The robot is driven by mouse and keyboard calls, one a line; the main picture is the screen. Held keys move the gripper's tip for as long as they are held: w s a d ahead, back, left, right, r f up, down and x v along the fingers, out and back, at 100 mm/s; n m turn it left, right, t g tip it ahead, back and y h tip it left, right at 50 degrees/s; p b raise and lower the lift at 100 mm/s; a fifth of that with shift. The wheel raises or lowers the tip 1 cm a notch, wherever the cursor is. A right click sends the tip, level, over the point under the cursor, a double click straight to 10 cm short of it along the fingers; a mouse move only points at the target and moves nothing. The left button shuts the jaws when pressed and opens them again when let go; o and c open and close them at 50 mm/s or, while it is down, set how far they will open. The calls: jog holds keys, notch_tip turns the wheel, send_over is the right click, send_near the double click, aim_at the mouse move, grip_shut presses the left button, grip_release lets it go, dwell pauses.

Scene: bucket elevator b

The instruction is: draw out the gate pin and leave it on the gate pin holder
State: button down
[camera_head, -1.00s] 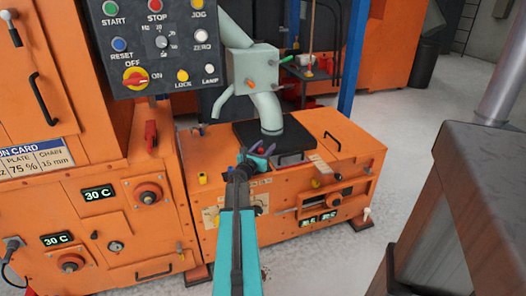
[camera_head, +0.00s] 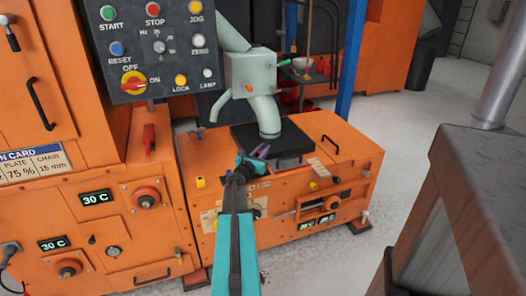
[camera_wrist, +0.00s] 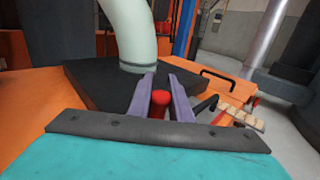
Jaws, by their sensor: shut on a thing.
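My gripper (camera_head: 258,158) is above the orange cabinet top, in front of the dark square plate under the pale spout. In the wrist view its two purple fingers (camera_wrist: 161,97) stand on either side of a red, round-ended piece (camera_wrist: 159,104) and are shut on it. This piece appears to be the gate pin; its lower part is hidden by the gripper. In the head view the gripper hides the piece. A pale slotted block (camera_head: 318,168) lies on the cabinet top to the right; I cannot tell whether it is the gate pin holder.
The pale spout (camera_head: 266,116) and dark plate (camera_head: 286,150) stand behind my gripper. A black handle (camera_head: 331,143) rises at the right of the cabinet top. The control panel (camera_head: 152,48) hangs at upper left. A grey-topped table (camera_head: 480,165) stands at right.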

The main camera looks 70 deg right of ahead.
notch_tip(320, 180, up, 6)
jog(key=p, duration=0.4)
jog(key=shift+r, duration=0.2)
dwell(2.9)
jog(key=shift+r+p, duration=1.45)
jog(key=shift+r, duration=0.5)
